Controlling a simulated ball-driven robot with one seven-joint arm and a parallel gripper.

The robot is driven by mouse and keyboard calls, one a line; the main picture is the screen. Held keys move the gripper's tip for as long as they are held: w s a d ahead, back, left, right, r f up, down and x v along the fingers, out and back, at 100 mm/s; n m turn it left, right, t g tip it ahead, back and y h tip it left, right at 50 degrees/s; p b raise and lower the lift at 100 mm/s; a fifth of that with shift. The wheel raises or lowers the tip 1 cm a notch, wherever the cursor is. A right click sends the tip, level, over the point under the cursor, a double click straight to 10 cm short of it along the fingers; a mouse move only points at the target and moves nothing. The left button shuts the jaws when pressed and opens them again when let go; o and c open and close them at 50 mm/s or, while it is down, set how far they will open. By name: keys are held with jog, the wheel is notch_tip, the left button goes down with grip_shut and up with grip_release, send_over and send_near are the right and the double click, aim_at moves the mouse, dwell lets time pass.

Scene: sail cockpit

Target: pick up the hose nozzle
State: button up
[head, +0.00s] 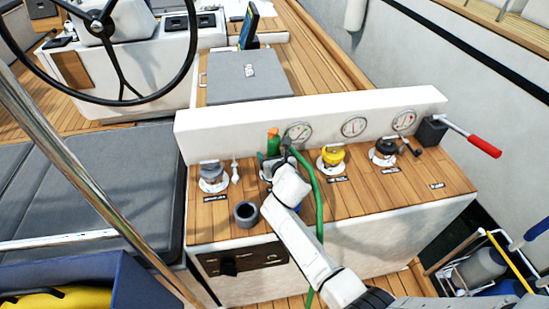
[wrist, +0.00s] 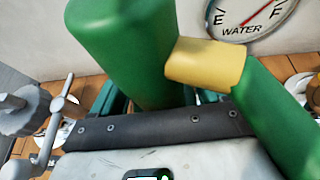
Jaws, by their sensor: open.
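The hose nozzle (head: 273,143) is a green body with an orange tip, standing upright at the back of the wooden-topped console. In the wrist view its thick green body (wrist: 122,50) fills the upper middle, with a yellow collar (wrist: 207,63) joining it to the green hose (wrist: 275,115). The nozzle's lower end is hidden by my gripper, so contact cannot be told.
A grey cup (head: 246,213) stands left of my arm. A grey-capped fitting (head: 212,176), a yellow-capped one (head: 332,157) and a black-capped one (head: 384,151) line the console. A red-handled lever (head: 484,146) is at the right. A white wall with gauges (head: 353,126) stands close behind.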

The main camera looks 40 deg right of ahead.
jog(key=shift+c, duration=0.4)
jog(key=shift+s+f, duration=0.1)
jog(key=shift+f, duration=0.1)
grip_shut()
jog(key=shift+r+p, duration=0.3)
jog(key=shift+r, duration=0.2)
notch_tip(320, 180, up, 2)
jog(key=shift+r+p, duration=0.15)
jog(key=shift+p, duration=0.4)
jog(key=s+r+p, duration=0.1)
jog(key=r, duration=0.1)
jog(key=s+a+r, duration=0.1)
jog(key=r, duration=0.1)
jog(key=s+r+p, duration=0.1)
jog(key=s+r, duration=0.1)
jog(key=shift+a+p, duration=0.25)
jog(key=shift+p, duration=0.05)
jog(key=p, duration=0.2)
send_near(279, 143)
jog(key=s+r, duration=0.2)
jog(key=shift+d+r+p, duration=0.2)
jog(key=shift+r+p, duration=0.3)
jog(key=shift+p, duration=0.25)
jog(key=shift+d+r+p, duration=0.25)
jog(key=shift+r+p, duration=0.2)
jog(key=shift+p, duration=0.25)
